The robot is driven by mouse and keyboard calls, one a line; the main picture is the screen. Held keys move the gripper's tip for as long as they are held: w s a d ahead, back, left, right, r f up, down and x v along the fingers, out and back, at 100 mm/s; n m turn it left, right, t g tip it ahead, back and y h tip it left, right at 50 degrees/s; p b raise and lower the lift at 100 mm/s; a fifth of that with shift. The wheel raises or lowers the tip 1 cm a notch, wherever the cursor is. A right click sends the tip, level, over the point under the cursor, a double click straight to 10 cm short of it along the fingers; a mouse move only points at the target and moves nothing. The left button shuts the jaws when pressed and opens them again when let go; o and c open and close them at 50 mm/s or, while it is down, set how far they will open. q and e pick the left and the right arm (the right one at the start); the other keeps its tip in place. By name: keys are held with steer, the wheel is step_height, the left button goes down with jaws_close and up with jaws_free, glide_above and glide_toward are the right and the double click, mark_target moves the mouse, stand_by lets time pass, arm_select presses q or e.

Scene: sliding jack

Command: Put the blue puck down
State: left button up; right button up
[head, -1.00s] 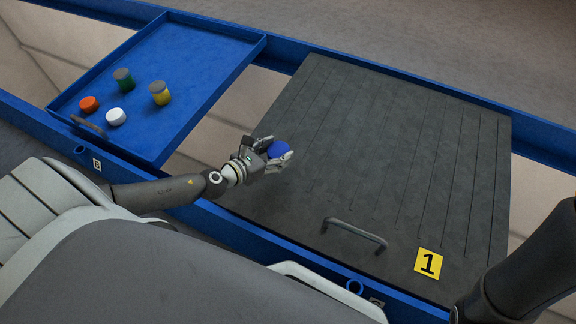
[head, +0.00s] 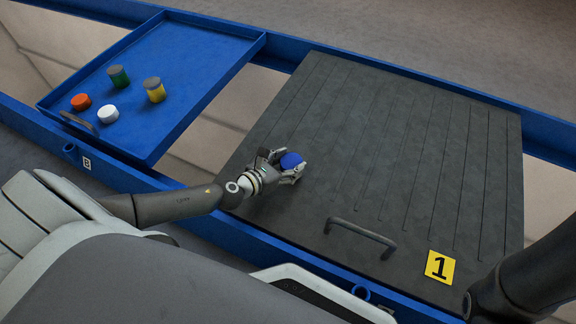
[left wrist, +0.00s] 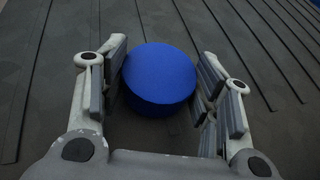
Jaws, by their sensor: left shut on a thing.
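The blue puck (head: 291,161) is between the fingers of my left gripper (head: 290,170), over the dark grooved panel (head: 400,150). In the left wrist view the blue puck (left wrist: 160,78) sits between both finger pads, and the left gripper (left wrist: 160,95) is shut on it. The panel's grooves show behind it. Whether the puck touches the panel or hangs just above it, I cannot tell. My right gripper is out of view; only part of my right arm shows at the lower right.
A blue tray (head: 185,125) at the upper left holds an orange puck (head: 81,102), a white puck (head: 108,114), a green cylinder (head: 119,77) and a yellow cylinder (head: 155,90). The panel has a grey handle (head: 360,236) and a yellow "1" label (head: 440,267). Its right part is bare.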

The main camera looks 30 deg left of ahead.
arm_select(q)
steer(key=shift+f+b, duration=0.25)
steer(key=shift+b, duration=0.05)
steer(key=o, duration=1.1)
